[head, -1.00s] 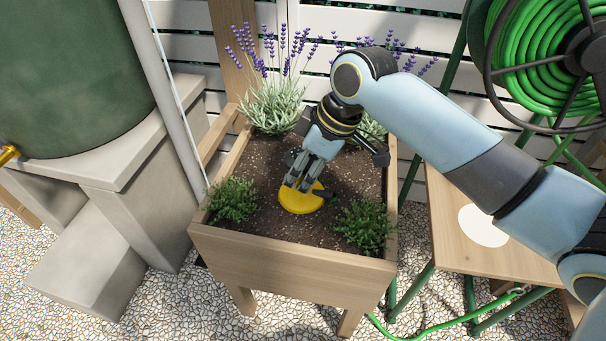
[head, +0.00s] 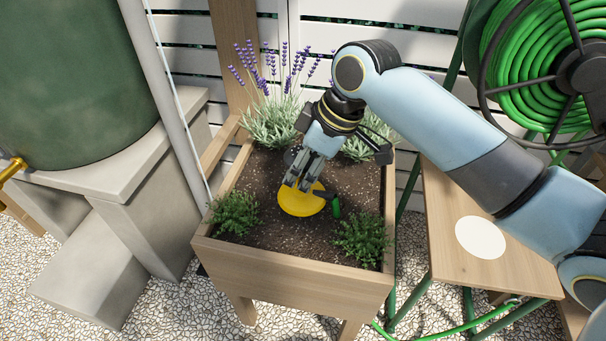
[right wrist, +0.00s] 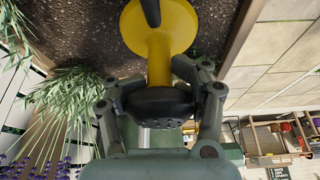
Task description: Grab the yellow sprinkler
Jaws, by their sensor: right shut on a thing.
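The yellow sprinkler (head: 302,205) has a round yellow base and a short dark and green connector at its right. It is over the dark soil in the middle of the wooden planter box (head: 290,265). My right gripper (head: 303,180) comes down on it from above and is shut on it. In the right wrist view, the sprinkler's yellow stem and disc (right wrist: 160,55) extend beyond the fingers, and its black head sits between the two fingers (right wrist: 160,100). I cannot tell whether the base touches the soil. My left gripper is not in view.
Green shrubs (head: 362,240) and lavender (head: 270,120) fill the planter's corners. A wooden table (head: 450,225) with a white disc (head: 481,238) stands at the right, near a green hose reel (head: 530,70). A green barrel (head: 70,80) on stone blocks is at the left.

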